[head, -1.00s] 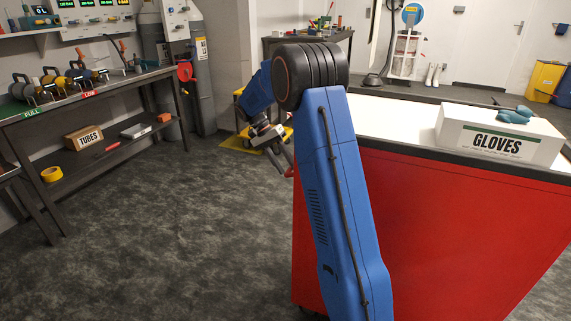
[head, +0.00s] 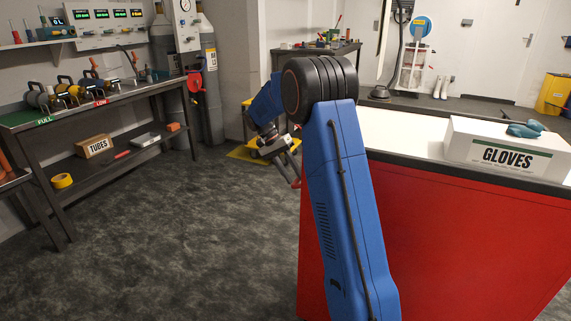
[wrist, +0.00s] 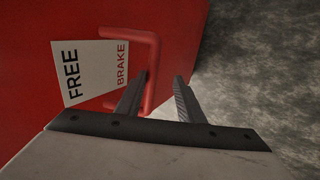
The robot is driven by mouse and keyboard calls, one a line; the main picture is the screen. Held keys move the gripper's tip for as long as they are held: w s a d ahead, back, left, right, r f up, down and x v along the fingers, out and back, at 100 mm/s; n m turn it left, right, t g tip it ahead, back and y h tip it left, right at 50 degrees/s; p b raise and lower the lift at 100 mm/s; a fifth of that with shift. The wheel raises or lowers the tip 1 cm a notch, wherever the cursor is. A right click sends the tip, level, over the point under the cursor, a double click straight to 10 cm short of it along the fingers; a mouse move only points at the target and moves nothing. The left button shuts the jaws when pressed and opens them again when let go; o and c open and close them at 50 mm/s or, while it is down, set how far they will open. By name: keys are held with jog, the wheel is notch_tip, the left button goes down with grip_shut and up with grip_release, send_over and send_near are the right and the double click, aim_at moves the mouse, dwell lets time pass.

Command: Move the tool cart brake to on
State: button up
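The tool cart is the large red cabinet (head: 430,250) with a white top, at the right of the head view. In the wrist view its red side carries a red U-shaped brake handle (wrist: 151,70) and a white label (wrist: 88,75) reading FREE and BRAKE. My gripper (wrist: 161,76) is open. The handle's long bar appears between its two fingers, close to the left one; I cannot tell whether they touch. In the head view my gripper (head: 281,150) is beside the cart's far left edge, partly behind my arm.
A box marked GLOVES (head: 505,157) with blue gloves on it stands on the cart top. A yellow floor stand (head: 246,153) is behind my gripper. The grey floor (head: 180,230) between is clear.

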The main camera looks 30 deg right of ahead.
jog(key=v, duration=1.7)
jog(key=shift+s+d+r, duration=0.1)
jog(key=c, duration=0.7)
jog(key=shift+s+d+r, duration=0.15)
jog(key=shift+s+d, duration=0.05)
grip_shut()
jog(key=s+d+r+t+y, duration=0.2)
jog(key=s+d+r+t, duration=0.15)
jog(key=s+t, duration=0.5)
jog(key=shift+g, duration=0.55)
jog(key=x, duration=0.4)
jog(key=s+x, duration=0.1)
jog(key=x, duration=0.3)
jog(key=s+x, duration=0.1)
jog(key=x, duration=0.3)
jog(key=shift+s+d+f, duration=0.2)
jog(key=shift+f, duration=0.85)
